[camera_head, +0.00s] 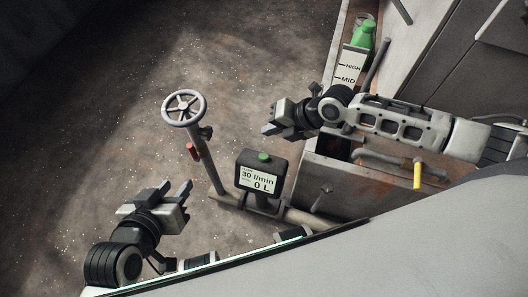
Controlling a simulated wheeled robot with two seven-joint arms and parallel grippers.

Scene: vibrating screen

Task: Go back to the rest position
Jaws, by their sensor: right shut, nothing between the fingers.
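My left gripper (173,189) is at the lower left over the floor. Its two dark fingers point up and stand apart with nothing between them. My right gripper (267,129) is near the centre, at the end of my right arm, which comes in from the right. Its fingers point left and are together, holding nothing. It is above and to the right of the flow meter in the picture, apart from the handwheel.
A grey handwheel (184,108) stands on a post with a red part. A meter (261,176) reading "30 l/min" and "0 L" has a green button. A green object (364,35) sits above a level scale (349,72). A yellow-handled valve (417,174) is below my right arm. Left floor is clear.

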